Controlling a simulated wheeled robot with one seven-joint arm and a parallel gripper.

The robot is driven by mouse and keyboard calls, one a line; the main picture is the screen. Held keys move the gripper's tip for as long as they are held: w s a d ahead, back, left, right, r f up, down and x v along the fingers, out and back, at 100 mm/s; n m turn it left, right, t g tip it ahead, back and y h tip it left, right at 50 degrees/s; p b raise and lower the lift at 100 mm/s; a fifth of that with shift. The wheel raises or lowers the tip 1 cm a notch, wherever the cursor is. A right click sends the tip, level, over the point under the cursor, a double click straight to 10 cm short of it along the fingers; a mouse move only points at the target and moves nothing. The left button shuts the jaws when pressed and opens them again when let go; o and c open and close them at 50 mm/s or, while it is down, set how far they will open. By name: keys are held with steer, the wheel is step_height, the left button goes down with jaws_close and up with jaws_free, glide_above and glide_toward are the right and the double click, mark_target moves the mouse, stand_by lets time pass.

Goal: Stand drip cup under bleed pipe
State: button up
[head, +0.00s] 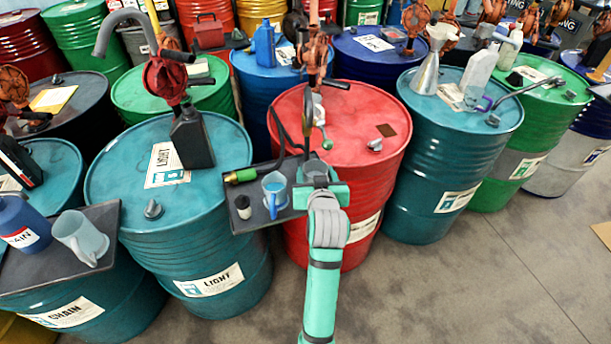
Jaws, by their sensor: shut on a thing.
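My gripper (318,180) is in front of the red drum, at the right end of the dark shelf. It is shut on a small grey-teal thing (315,168), which I take for the drip cup. The gripper hides most of it, so I cannot tell whether its base touches anything. A thin pale pipe with a green tap (326,143), which looks like the bleed pipe, hangs below the pump on the red drum (350,110). In the picture its lower end is just above my gripper. I cannot tell whether the cup is directly below it.
The dark shelf (248,219) holds a blue jug (274,190), a small dark bottle (243,206) and a green-ended hose nozzle (240,175), close left of my gripper. Drums stand closely on both sides. A black can (192,138) stands on the LIGHT drum. The floor (440,290) is clear at front right.

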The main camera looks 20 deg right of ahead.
steer(key=shift+w+a+f, duration=0.1)
steer(key=shift+w+f, duration=0.35)
steer(key=shift+f, duration=0.05)
steer(key=shift+w+a+f, duration=0.2)
steer(key=shift+f, duration=0.75)
steer(key=shift+w+a+f, duration=0.15)
steer(key=shift+f, duration=0.75)
steer(key=shift+f, duration=0.2)
steer(key=o, duration=0.8)
steer(key=shift+o, duration=0.2)
steer(key=shift+r, duration=0.1)
